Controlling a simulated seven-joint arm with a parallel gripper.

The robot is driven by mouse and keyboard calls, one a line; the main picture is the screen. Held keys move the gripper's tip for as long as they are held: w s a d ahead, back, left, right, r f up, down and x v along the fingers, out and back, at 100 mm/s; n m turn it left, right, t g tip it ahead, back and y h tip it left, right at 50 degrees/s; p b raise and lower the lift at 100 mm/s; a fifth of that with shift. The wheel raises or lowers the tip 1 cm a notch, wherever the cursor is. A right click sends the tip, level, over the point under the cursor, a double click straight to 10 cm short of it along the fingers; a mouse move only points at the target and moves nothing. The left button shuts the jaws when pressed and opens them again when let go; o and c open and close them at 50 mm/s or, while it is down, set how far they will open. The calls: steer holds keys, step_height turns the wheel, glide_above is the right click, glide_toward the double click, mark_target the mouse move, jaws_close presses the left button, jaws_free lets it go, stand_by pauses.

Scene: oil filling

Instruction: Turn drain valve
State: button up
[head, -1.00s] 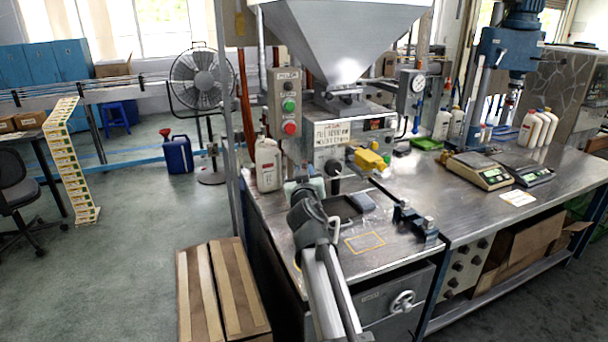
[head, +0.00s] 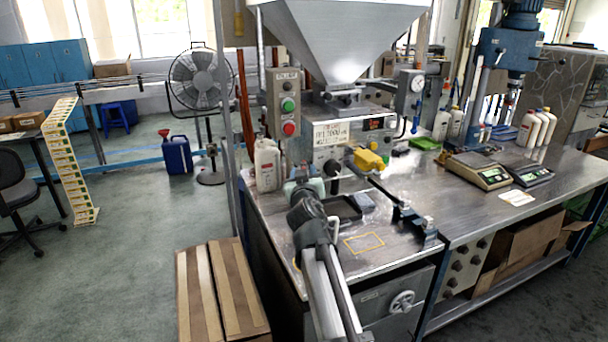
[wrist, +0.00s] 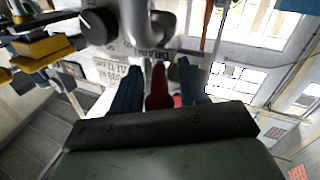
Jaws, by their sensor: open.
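A red handle (wrist: 158,88), apparently the drain valve's, stands upright between my fingers in the wrist view. A white label with partly readable black print, seemingly starting "DRA", is behind it. My gripper (wrist: 158,85) has its two blue fingers open, one on each side of the red handle. I see a gap on both sides and cannot tell any contact. In the head view my gripper (head: 300,170) is at the left front of the filling machine (head: 332,133), below its control box. My wrist hides the red handle there.
A metal spout and black knob (wrist: 98,26) are close above my fingers in the wrist view. A white bottle (head: 267,165) stands left of my gripper. A black tray (head: 342,210) and yellow block (head: 368,160) are to the right. A handwheel (head: 402,301) is on the front cabinet.

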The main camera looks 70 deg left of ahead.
steer(key=shift+d, duration=0.15)
steer(key=v, duration=1.3)
steer(key=shift+d, duration=0.3)
steer(key=shift+s, duration=0.1)
